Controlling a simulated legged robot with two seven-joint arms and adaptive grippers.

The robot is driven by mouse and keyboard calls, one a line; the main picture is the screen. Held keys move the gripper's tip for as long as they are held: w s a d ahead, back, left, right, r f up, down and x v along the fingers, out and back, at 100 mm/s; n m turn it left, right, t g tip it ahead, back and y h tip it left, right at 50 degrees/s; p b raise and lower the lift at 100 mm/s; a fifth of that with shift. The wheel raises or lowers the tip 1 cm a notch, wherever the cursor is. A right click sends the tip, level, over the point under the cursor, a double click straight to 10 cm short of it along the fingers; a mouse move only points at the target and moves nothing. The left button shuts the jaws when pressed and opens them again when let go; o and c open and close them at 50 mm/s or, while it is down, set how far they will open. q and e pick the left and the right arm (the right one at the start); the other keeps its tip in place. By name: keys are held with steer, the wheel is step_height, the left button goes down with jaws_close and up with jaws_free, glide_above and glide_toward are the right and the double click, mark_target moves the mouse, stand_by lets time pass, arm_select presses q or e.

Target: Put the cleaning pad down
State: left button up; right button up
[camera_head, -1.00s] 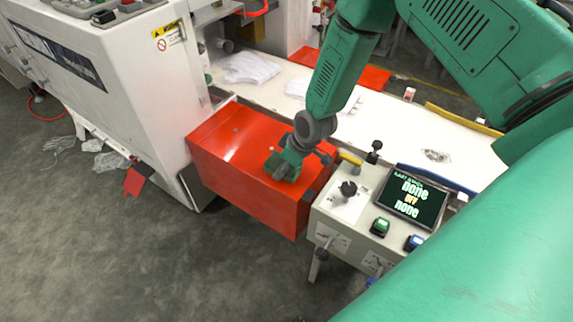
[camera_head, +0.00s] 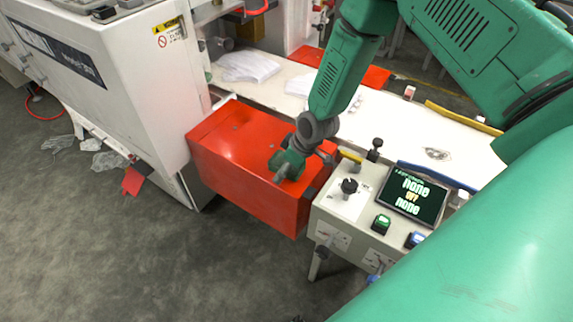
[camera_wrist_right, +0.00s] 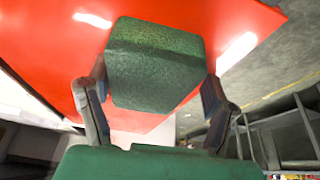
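The cleaning pad (camera_wrist_right: 155,65) is a green, rough-textured block in the right wrist view. It sits between the two fingers of my right gripper (camera_wrist_right: 155,90), which appear to press on its left and right sides. In the head view the right gripper (camera_head: 298,170) points down over the top of a red box (camera_head: 225,145), near its right end, with the green pad (camera_head: 287,164) at its fingers. I cannot tell whether the pad touches the box top. My left gripper is not in view.
A control panel with a screen (camera_head: 414,194), knobs and buttons stands right of the red box. A white machine (camera_head: 135,85) is on the left. A white table with gloves (camera_head: 247,68) lies behind. The left part of the box top is clear.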

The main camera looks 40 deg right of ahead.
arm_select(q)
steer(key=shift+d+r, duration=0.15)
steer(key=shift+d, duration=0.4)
arm_select(e)
steer(key=shift+w+d+f, duration=0.1)
steer(key=shift+d+f, duration=0.05)
steer(key=shift+d, duration=0.5)
